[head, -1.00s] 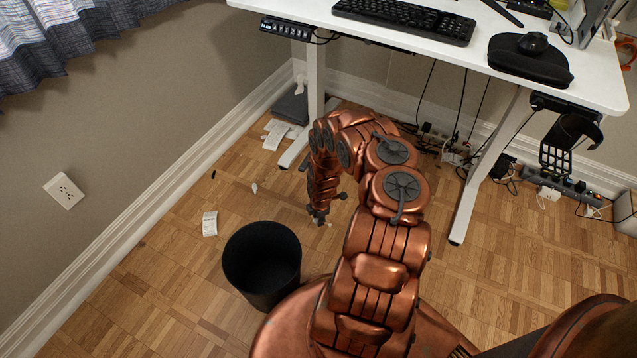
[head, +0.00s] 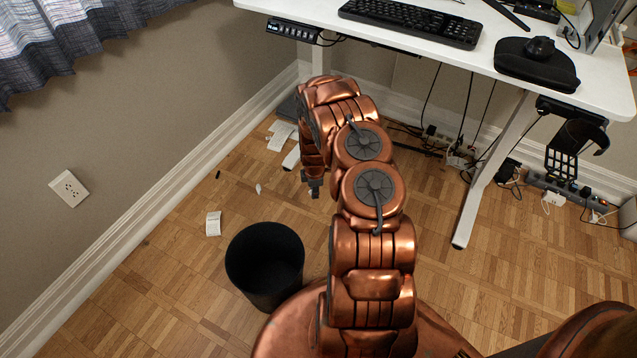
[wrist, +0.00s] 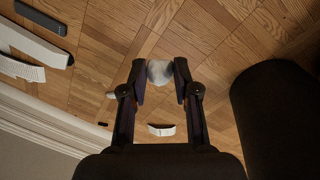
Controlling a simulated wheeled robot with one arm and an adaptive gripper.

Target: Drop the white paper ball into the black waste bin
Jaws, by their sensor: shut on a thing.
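The white paper ball (wrist: 160,73) sits between the fingertips of my gripper (wrist: 160,80) in the wrist view, and the gripper is shut on it. In the head view my gripper (head: 314,188) points down above the wood floor, and I cannot make out the ball there. The black waste bin (head: 264,262) stands upright on the floor, nearer to me and to the left of the gripper. The bin also shows at the right of the wrist view (wrist: 275,115), its inside hidden there. The gripper is apart from the bin.
A white standing desk (head: 450,50) with a keyboard (head: 412,22) stands at the back. Its leg (head: 490,170) and hanging cables are right of my arm. Paper scraps (head: 213,223) lie on the floor near the left wall.

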